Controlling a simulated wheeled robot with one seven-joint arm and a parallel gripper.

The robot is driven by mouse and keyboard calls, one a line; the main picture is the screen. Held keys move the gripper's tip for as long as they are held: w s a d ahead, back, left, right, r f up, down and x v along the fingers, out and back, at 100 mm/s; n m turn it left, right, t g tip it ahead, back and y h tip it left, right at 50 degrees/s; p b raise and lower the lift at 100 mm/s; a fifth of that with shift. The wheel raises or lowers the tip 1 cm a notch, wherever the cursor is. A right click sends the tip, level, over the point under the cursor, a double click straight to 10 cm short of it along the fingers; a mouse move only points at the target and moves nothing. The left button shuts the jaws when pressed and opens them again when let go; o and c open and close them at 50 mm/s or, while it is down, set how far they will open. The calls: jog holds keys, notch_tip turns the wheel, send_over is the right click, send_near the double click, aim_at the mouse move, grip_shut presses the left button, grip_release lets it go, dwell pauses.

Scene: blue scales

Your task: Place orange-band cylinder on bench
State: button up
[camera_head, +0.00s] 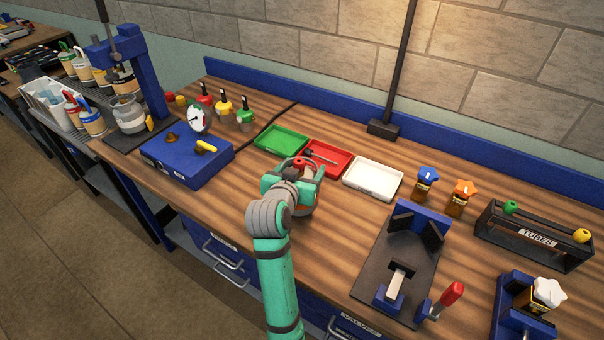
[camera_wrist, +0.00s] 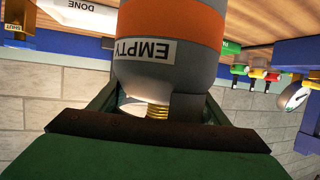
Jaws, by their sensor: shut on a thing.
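The orange-band cylinder (camera_wrist: 165,75) is grey with a wide orange band and a white "EMPTY" label, and it fills the middle of the wrist view. My gripper (camera_wrist: 158,112) is shut on it near its brass neck fitting, with a green finger on each side. In the head view my gripper (camera_head: 296,178) is over the front middle of the bench (camera_head: 215,195), and only part of the cylinder shows beside and behind it. I cannot tell whether the cylinder's base touches the bench.
Green (camera_head: 281,139), red (camera_head: 340,158) and white (camera_head: 372,180) trays lie just behind my gripper. A blue box (camera_head: 165,160) with a gauge stands to the left. A black fixture (camera_head: 365,262) and a tube rack (camera_head: 525,240) stand to the right. Bare wood lies left of my gripper.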

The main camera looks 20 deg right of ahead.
jog(key=shift+f, duration=1.45)
jog(key=o, duration=2.1)
jog(key=shift+s+a, duration=0.1)
jog(key=shift+s, duration=0.05)
jog(key=v, duration=1.1)
jog(key=shift+s+a+r, duration=0.2)
jog(key=shift+s+a, duration=0.05)
jog(key=shift+a, duration=0.1)
jog(key=shift+s, duration=0.1)
